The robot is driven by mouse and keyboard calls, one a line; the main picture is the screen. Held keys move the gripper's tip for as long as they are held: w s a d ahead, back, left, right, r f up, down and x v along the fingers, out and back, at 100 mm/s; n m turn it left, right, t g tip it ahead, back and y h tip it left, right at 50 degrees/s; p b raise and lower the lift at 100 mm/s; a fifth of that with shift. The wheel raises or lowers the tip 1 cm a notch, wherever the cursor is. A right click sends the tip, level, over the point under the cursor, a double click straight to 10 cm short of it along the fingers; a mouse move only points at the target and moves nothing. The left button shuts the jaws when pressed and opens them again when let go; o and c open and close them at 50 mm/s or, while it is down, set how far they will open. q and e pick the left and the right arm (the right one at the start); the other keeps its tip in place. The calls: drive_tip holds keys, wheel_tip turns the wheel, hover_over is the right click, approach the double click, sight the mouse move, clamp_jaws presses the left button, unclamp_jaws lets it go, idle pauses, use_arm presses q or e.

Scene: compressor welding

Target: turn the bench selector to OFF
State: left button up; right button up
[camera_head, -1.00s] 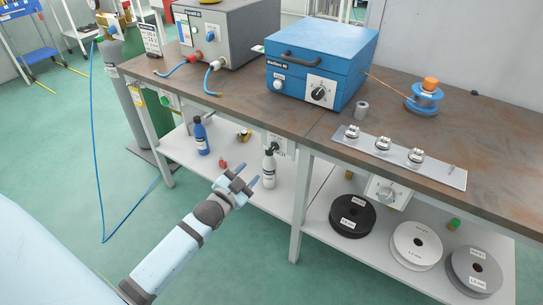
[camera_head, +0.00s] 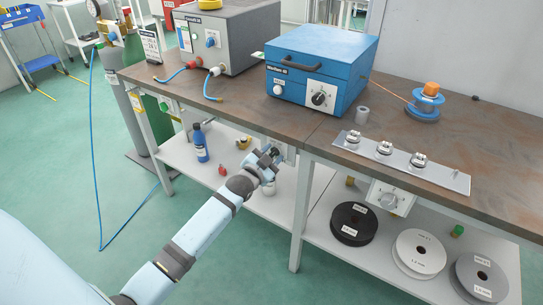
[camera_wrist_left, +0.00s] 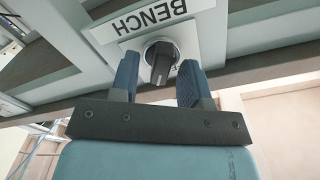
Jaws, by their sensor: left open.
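The bench selector (camera_wrist_left: 160,62) is a dark pointer knob on a pale plate under a label reading BENCH, upside down in the left wrist view. Its pointer bar runs roughly up and down in that picture. My left gripper (camera_wrist_left: 158,72) is open, with one blue-grey finger on each side of the knob and gaps visible between. I cannot tell how deep the fingertips reach. In the head view my left gripper (camera_head: 268,158) is at the bench's front edge and hides the knob. The OFF mark is not readable. My right gripper is not in view.
A blue bottle (camera_head: 201,143) and a partly hidden white bottle (camera_head: 269,188) stand on the lower shelf. Another knob panel (camera_head: 390,198) hangs under the bench to the right. A blue box (camera_head: 322,62) stands on the bench top (camera_head: 250,110). Wire spools (camera_head: 353,224) lie below.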

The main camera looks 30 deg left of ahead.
use_arm(q)
drive_tip(key=shift+c, duration=0.2)
clamp_jaws()
